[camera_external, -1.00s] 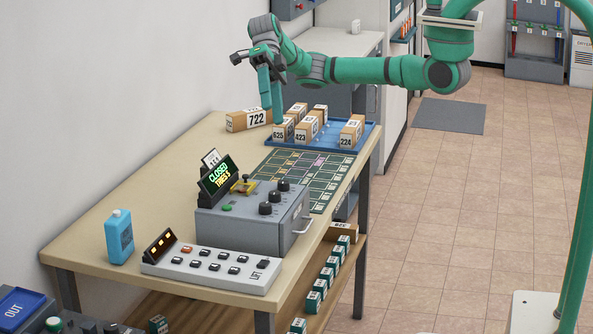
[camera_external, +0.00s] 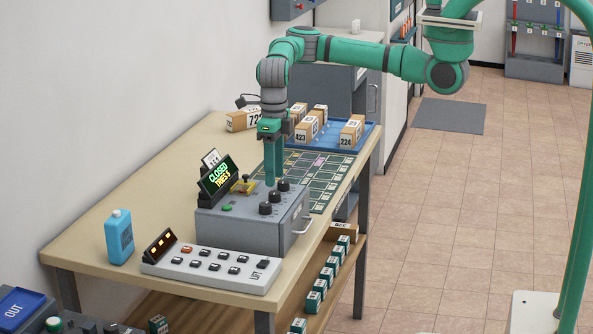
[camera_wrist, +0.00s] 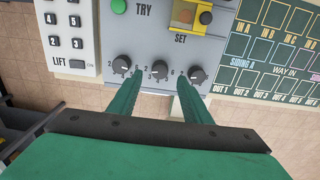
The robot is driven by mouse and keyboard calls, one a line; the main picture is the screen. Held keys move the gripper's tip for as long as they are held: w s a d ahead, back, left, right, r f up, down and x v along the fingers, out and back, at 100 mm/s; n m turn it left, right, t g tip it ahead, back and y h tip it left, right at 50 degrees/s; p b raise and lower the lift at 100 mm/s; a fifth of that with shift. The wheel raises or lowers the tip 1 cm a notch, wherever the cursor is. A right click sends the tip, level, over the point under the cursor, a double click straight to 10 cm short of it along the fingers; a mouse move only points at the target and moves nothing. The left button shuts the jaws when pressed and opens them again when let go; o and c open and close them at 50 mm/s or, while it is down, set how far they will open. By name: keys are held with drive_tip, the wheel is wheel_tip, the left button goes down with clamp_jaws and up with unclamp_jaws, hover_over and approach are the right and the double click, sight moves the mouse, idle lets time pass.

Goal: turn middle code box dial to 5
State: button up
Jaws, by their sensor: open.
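The grey code box (camera_external: 250,226) stands on the table with three black dials in a row on its top. The middle dial (camera_external: 271,196) also shows in the wrist view (camera_wrist: 160,69), between the left dial (camera_wrist: 122,64) and the right dial (camera_wrist: 198,74). My gripper (camera_external: 273,183) points down over the box, just behind the dials in the external view. In the wrist view my gripper's green fingers (camera_wrist: 161,83) are apart, their tips reaching the gaps on either side of the middle dial. I cannot tell whether they touch it. The dial's exact setting is too small to read.
A lit display (camera_external: 218,178) reading CLOSED stands at the box's back, near a yellow switch (camera_external: 244,186) and a green button (camera_wrist: 118,6). A white keypad (camera_external: 212,268) is in front. A blue tray (camera_external: 337,141) with numbered parcels lies behind.

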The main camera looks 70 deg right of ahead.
sight(275, 192)
drive_tip(key=shift+f, duration=2.5)
drive_tip(key=c, duration=1.1)
